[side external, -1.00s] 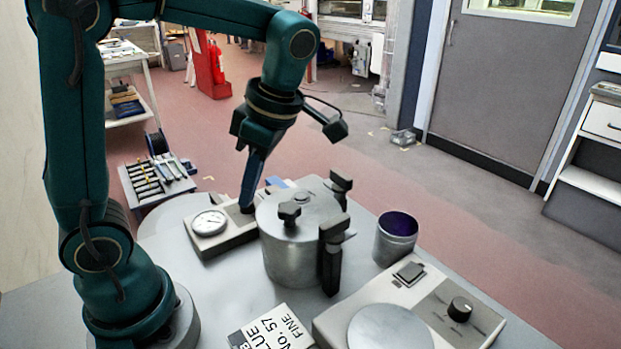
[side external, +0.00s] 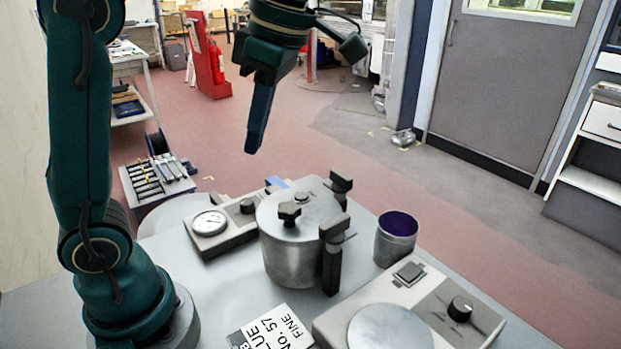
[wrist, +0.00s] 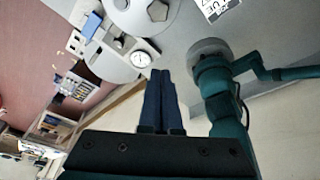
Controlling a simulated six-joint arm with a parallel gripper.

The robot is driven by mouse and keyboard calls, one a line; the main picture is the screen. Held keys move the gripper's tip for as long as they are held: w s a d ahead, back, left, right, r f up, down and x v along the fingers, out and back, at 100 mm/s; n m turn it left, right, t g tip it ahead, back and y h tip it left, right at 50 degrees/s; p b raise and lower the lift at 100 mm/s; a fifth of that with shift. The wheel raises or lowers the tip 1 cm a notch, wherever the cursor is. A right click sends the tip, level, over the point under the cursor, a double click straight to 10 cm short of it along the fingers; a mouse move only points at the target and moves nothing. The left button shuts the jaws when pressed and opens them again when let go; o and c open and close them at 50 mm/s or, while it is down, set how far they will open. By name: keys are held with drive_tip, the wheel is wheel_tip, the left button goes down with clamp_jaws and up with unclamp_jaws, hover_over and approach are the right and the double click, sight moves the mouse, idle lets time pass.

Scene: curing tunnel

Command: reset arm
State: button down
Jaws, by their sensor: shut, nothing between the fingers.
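My gripper (side external: 252,150) is in the air above the back of the table in the side view. Its fingers point down and are shut with nothing between them. It hangs well above the gauge unit (side external: 222,238), which has a round white dial and a dark knob, and is clear of the metal pot (side external: 292,262). In the wrist view my gripper (wrist: 162,72) shows its dark blue fingers pressed together, with the dial unit (wrist: 140,58) beyond the tips.
On the grey table (side external: 235,300) stand a metal cup with a purple inside (side external: 396,238), a control unit with a round plate (side external: 440,306) and a printed label card (side external: 275,330). A tray of tools (side external: 157,180) lies behind the table. The air around my gripper is clear.

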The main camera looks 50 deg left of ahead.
drive_tip(key=s+d+f+m+t+h, duration=0.1)
drive_tip(key=s+d+f+m+t, duration=0.1)
drive_tip(key=m, duration=1.1)
drive_tip(key=s+d+f+m+t+h, duration=0.1)
drive_tip(key=f+m+t, duration=0.4)
drive_tip(key=m, duration=0.8)
drive_tip(key=shift+s+d+f+t+h, duration=0.3)
drive_tip(key=shift+s+d+f+h, duration=0.15)
drive_tip(key=shift+s+f, duration=0.4)
